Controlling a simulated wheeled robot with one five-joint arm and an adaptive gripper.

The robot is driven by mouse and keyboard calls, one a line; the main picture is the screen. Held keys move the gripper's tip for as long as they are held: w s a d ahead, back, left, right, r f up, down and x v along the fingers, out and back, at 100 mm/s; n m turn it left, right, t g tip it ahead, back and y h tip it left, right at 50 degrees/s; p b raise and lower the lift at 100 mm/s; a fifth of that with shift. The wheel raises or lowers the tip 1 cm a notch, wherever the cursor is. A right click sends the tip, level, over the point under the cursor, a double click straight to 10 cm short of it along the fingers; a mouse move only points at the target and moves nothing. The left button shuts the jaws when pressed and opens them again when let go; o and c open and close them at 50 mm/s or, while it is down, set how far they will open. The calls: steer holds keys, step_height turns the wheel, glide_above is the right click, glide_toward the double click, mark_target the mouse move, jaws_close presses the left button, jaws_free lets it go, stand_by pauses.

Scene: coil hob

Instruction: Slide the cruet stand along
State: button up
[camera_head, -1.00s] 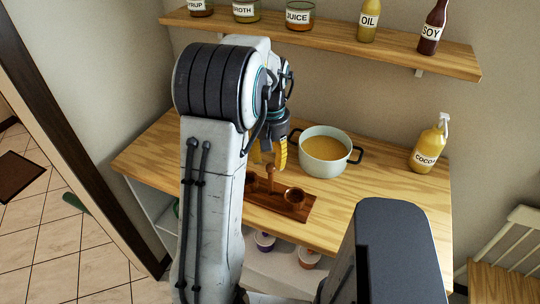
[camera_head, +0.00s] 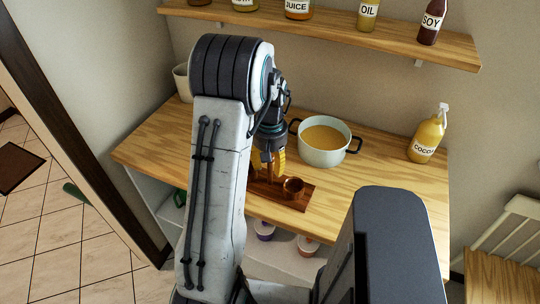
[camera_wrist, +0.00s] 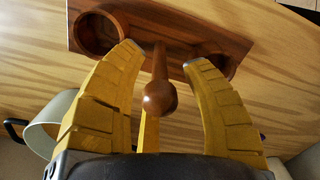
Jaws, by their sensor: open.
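The cruet stand (camera_head: 302,203) is a dark wooden board with round cups and an upright post handle, lying on the wooden counter. In the wrist view the stand (camera_wrist: 182,30) crosses the top, with a cup at each side. Its knobbed post (camera_wrist: 160,95) stands between the yellow fingers of my gripper (camera_wrist: 165,62). The fingers are open, one on each side of the post, with a visible gap to it. In the head view my gripper (camera_head: 268,163) is low over the stand and hides its left part.
A pale pot (camera_head: 324,158) of orange-yellow liquid stands just behind the stand. A cocoa bottle (camera_head: 427,138) is at the right of the counter (camera_head: 385,175). A shelf (camera_head: 330,30) with bottles and jars runs above. The counter's front edge is close to the stand.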

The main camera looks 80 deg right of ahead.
steer(key=shift+f, duration=0.3)
jaws_close()
stand_by(0.5)
